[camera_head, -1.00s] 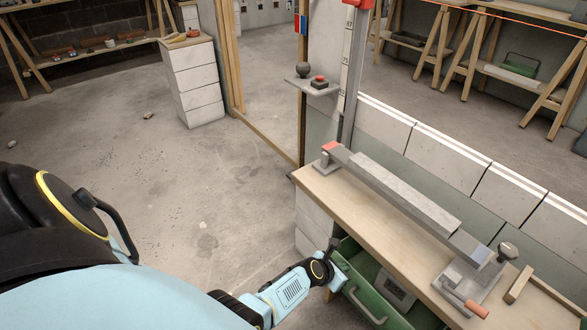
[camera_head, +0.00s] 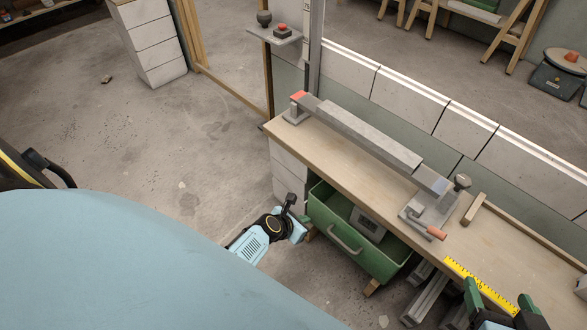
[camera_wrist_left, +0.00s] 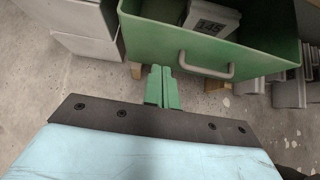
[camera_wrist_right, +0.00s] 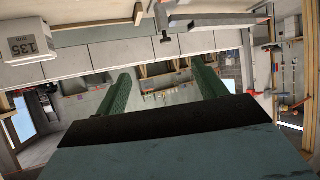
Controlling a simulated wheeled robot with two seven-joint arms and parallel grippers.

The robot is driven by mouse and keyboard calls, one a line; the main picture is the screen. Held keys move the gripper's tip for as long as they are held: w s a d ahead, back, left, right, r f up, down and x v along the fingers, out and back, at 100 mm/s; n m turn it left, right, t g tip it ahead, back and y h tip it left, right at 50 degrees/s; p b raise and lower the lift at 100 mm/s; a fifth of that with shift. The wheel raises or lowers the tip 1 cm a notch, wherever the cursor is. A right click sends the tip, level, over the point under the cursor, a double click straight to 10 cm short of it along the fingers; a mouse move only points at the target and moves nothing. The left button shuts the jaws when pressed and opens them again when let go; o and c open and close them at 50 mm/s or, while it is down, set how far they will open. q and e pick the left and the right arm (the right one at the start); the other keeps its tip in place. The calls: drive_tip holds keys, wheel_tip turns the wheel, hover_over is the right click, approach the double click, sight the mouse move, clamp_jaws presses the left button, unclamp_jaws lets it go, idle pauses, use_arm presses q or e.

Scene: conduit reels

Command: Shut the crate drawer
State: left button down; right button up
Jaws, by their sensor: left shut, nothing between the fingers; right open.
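The green crate drawer (camera_head: 375,262) stands pulled out under the workbench, with its open top showing and a grey labelled box (camera_head: 368,224) inside. Its handle (camera_head: 345,240) is on the front face; in the left wrist view the handle (camera_wrist_left: 207,70) lies right of my fingers. My left gripper (camera_head: 303,228) is shut and empty beside the left end of the drawer front. Its green fingers (camera_wrist_left: 161,78) point toward the front's lower left; I cannot tell if they touch. My right gripper (camera_head: 500,297) is open and empty over the near right of the bench, its fingers also in the right wrist view (camera_wrist_right: 164,85).
The workbench top (camera_head: 310,148) carries a long grey bar (camera_head: 370,142), a clamp with an orange handle (camera_head: 436,232), a wooden block (camera_head: 474,209) and a yellow ruler (camera_head: 480,284). Grey lengths (camera_head: 428,292) lie under the bench.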

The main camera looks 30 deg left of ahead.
use_arm(q)
drive_tip(key=p+v, duration=0.3)
drive_tip(key=v, duration=0.2)
drive_tip(key=shift+s+r, duration=0.1)
drive_tip(key=shift+s, duration=0.1)
use_arm(e)
drive_tip(key=s+d+f+g+h, duration=0.2)
drive_tip(key=s+d+f+g, duration=0.3)
drive_tip(key=s+f+g, duration=0.3)
drive_tip(key=s, duration=0.2)
drive_tip(key=shift+s+f+m+h, duration=0.25)
drive_tip(key=shift+s+m+h, duration=0.05)
